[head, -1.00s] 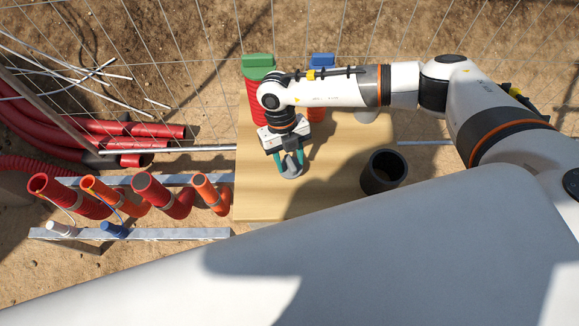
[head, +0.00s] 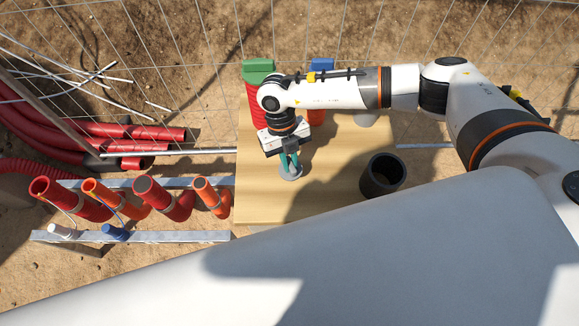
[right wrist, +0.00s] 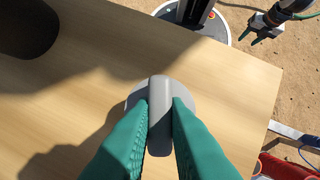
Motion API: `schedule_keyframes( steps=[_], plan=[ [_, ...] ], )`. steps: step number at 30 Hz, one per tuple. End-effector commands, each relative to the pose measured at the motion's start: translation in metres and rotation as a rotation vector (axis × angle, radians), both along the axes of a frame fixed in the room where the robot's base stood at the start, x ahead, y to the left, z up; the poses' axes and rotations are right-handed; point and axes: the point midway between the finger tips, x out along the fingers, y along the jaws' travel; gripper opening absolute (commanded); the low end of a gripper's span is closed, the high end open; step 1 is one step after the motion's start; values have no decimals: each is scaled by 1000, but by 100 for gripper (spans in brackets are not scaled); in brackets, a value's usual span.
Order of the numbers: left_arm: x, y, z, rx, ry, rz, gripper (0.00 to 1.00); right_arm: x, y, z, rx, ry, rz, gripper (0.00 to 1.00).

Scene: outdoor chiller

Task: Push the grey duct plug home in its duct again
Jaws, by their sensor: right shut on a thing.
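The grey duct plug (head: 290,174) is a round disc with an upright bar handle. Several red and orange ducts (head: 148,188) stand tilted in a rack left of the table, with dark round ends. I cannot tell which belongs to the plug. My left gripper (right wrist: 253,38) shows in the right wrist view, its fingertips apart and empty.
A white plug (head: 61,231) and a blue plug (head: 114,232) lie by the metal rail (head: 180,235). Wire mesh stands behind.

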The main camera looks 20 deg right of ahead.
Motion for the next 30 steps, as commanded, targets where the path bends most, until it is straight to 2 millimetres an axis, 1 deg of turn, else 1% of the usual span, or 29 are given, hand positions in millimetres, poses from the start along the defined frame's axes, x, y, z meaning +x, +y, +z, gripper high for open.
schedule_keyframes(
  steps=[1,15,18,24,25,27,30],
  plan=[
    [1,0,9,0,-1,0,49,0,0,10,1,-1,0,0],
    [1,0,44,-1,-2,1,49,0,0,57,0,0,-1,0],
    [1,0,47,-1,-2,1,49,0,0,61,0,0,-1,0],
    [1,0,45,-1,-2,1,49,0,0,59,0,0,0,0],
    [1,0,45,-1,-2,1,49,0,0,59,0,0,0,10],
    [1,0,45,-1,-2,1,49,0,0,59,0,0,0,0],
    [1,0,45,-1,-2,1,49,0,0,59,0,0,0,0]
  ],
)
